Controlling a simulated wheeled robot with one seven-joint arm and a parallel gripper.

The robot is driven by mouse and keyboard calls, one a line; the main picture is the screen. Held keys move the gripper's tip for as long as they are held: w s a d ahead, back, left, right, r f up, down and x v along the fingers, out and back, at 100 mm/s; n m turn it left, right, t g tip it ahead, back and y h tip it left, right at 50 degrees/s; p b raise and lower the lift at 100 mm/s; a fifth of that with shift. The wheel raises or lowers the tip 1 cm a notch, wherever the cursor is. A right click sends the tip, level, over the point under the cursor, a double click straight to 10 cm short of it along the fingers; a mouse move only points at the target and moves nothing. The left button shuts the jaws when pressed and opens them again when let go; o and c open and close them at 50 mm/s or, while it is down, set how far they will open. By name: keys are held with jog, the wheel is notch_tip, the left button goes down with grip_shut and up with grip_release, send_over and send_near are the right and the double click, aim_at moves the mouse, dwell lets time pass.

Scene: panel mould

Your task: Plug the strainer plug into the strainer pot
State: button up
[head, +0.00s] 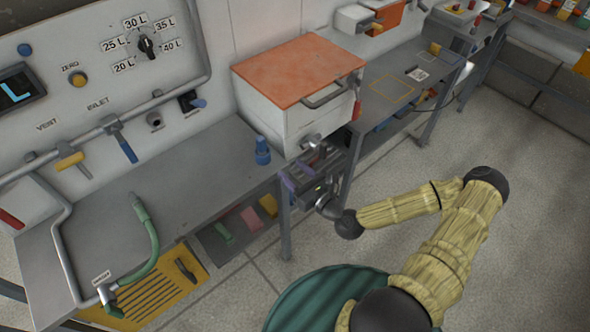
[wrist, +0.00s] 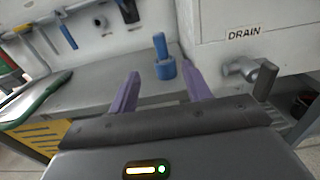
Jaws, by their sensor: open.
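The blue plug (head: 262,150), which I take for the strainer plug, stands upright on the grey bench beside the white box. It also shows in the wrist view (wrist: 164,62), with a wide base and a narrower stem. A round dark-mouthed socket (head: 155,121) on the wall panel may be the strainer pot; its label is too small to read. It also shows in the wrist view (wrist: 100,20). My gripper (head: 295,173) is open and empty, at the bench's front edge. Its purple fingers (wrist: 160,80) point towards the plug, which lies beyond the tips, apart from them.
The white box (head: 300,105) with an orange lid and a drain tap (wrist: 250,70) stands just right of the plug. A green hose (head: 150,240) lies at the bench's left. A pipe (head: 90,135) with valve handles runs along the wall. The bench middle is clear.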

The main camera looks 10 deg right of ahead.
dwell(0.8)
jog(key=s+d+f+n+g+h, duration=0.1)
jog(key=s+f+n+g+h, duration=0.2)
jog(key=n+g, duration=0.45)
jog(key=s+d+f+n+g+h, duration=0.15)
jog(key=s+f+n+g, duration=0.25)
jog(key=n, duration=0.7)
jog(key=s+d+r+n+h, duration=0.2)
jog(key=r+n, duration=0.3)
jog(key=r, duration=0.5)
jog(key=s+d+r+n+h, duration=0.3)
jog(key=s+d+r+n, duration=0.1)
jog(key=r, duration=0.6)
jog(key=shift+s+d+n+g, duration=0.35)
jog(key=shift+s+n+g, duration=0.15)
jog(key=shift+n, duration=0.35)
jog(key=shift+h, duration=0.25)
jog(key=shift+c, duration=0.4)
